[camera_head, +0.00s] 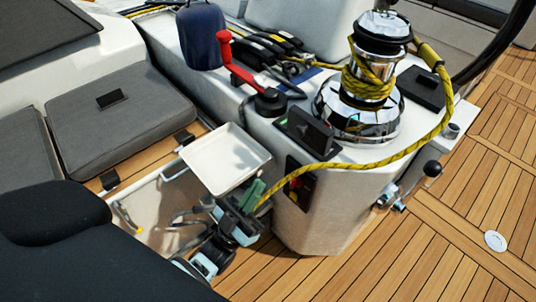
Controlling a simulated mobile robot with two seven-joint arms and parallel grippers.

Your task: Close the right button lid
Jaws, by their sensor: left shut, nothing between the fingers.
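Two small black button lids flank the chrome winch (362,95). The left black lid (309,132) stands tilted up at the near edge of the white console top. The right black lid (422,89) looks almost flat on the console, behind the yellow rope; I cannot tell how far it is open. My left gripper (254,192) is low in front of the console, below both lids and apart from them. Its greenish fingers are shut and empty.
A yellow rope (408,152) runs from the winch down to near my left gripper. A white square panel (226,160) is just behind that gripper. The wooden deck (440,235) at right is clear.

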